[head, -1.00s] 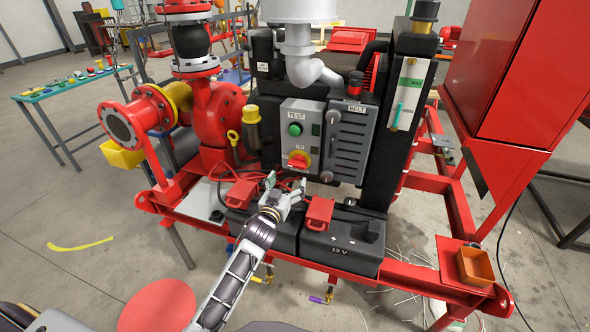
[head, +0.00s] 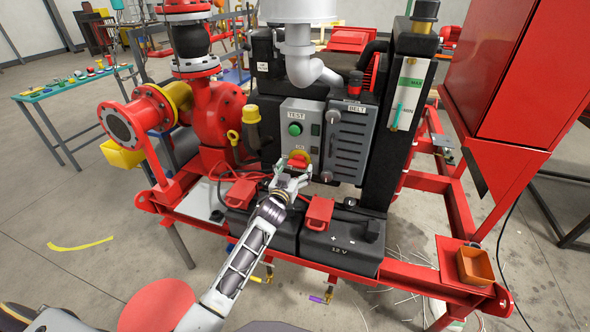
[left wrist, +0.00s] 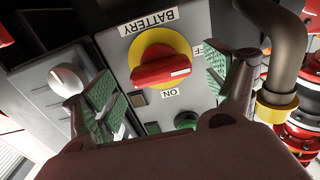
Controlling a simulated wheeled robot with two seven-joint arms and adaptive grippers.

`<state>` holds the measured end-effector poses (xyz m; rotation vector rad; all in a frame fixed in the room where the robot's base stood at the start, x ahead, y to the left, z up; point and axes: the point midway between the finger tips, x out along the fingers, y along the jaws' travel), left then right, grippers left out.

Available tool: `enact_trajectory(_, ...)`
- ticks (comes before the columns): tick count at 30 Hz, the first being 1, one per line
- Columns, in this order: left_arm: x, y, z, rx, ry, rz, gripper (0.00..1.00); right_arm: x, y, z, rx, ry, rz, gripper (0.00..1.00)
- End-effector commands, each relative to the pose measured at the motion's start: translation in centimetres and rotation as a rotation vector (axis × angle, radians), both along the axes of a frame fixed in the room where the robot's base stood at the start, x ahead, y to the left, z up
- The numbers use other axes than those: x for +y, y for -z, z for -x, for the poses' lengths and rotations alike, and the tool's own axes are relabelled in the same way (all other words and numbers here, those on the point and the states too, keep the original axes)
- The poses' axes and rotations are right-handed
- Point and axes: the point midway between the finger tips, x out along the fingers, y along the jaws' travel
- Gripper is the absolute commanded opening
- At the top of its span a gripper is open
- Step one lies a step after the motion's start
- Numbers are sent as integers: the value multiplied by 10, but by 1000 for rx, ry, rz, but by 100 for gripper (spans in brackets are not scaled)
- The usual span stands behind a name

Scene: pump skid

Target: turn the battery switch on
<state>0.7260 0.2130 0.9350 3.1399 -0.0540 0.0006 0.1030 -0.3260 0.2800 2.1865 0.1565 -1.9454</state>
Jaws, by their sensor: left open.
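The battery switch (head: 299,157) is a red knob on a yellow ring, low on the grey control panel. In the left wrist view the knob (left wrist: 160,68) shows large, under an upside-down BATTERY label. The white mark on its handle points right, toward the partly hidden OFF label (left wrist: 197,50); the ON label (left wrist: 170,92) is below. My left gripper (head: 291,174) is open in front of the knob. In the left wrist view its green-padded fingers (left wrist: 158,80) stand either side of the knob, apart from it. My right gripper is not in view.
A green TEST button (head: 295,129) sits above the switch. A dark panel with knobs (head: 349,142) adjoins on the right. Below are the black 12 V battery (head: 340,250) and red terminal covers (head: 319,213). A yellow-capped pipe (head: 251,125) stands close on the left.

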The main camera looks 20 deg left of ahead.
Motion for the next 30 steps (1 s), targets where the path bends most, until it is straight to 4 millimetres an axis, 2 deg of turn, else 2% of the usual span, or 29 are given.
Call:
enact_trajectory(5,0,0,-5,0,0,0,86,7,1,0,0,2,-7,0)
enact_trajectory(14,0,0,-6,0,0,0,86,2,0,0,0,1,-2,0)
enact_trajectory(25,0,0,-5,1,0,0,40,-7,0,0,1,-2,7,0)
enact_trajectory(30,0,0,-5,1,0,-5,40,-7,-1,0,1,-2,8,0)
